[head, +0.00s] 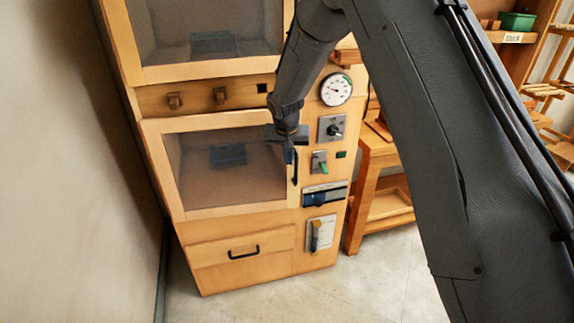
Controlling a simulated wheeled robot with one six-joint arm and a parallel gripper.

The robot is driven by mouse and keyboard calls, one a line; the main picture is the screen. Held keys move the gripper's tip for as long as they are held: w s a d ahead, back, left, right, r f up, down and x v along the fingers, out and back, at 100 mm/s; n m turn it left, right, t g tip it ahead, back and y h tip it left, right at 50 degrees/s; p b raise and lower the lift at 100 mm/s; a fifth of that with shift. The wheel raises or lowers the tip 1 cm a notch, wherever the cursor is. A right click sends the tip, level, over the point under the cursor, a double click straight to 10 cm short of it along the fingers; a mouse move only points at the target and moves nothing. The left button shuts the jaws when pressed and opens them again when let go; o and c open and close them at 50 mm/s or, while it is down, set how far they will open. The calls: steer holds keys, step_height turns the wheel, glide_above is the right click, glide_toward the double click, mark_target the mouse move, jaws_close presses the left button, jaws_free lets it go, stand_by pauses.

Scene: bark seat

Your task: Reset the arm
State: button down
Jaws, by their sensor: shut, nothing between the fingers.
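My gripper (289,156) hangs at the end of my dark arm, in front of the right edge of a wooden cabinet's lower glazed door. The gripper is small in the picture, and its fingers are shut with nothing between them. It overlaps the area by the door's black vertical handle (295,168); I cannot tell whether it touches it. My arm reaches in from the right side, bends at the top and comes down to the gripper. The wooden cabinet (220,232) stands upright with its doors and drawer closed.
A dial gauge (336,90), knobs and switches line the cabinet's right panel near my gripper. A wooden side table (372,160) stands right of the cabinet. Shelves with a green bin (517,20) are at the upper right. A plain wall (60,160) is on the left. Floor (370,275) is clear in front.

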steer(key=s+d+r+g+b, duration=0.1)
steer(key=s+d+r, duration=0.3)
steer(key=s, duration=0.5)
steer(key=s+d+r+g, duration=0.1)
steer(key=s+d+r, duration=0.2)
steer(key=s+d, duration=0.65)
steer(key=s, duration=0.8)
steer(key=s+d+f+n+g, duration=0.1)
steer(key=s, duration=0.9)
steer(key=shift+s+d+f+n+y, duration=0.2)
steer(key=shift+s+d+n+y, duration=0.05)
steer(key=shift+d+n+y, duration=0.1)
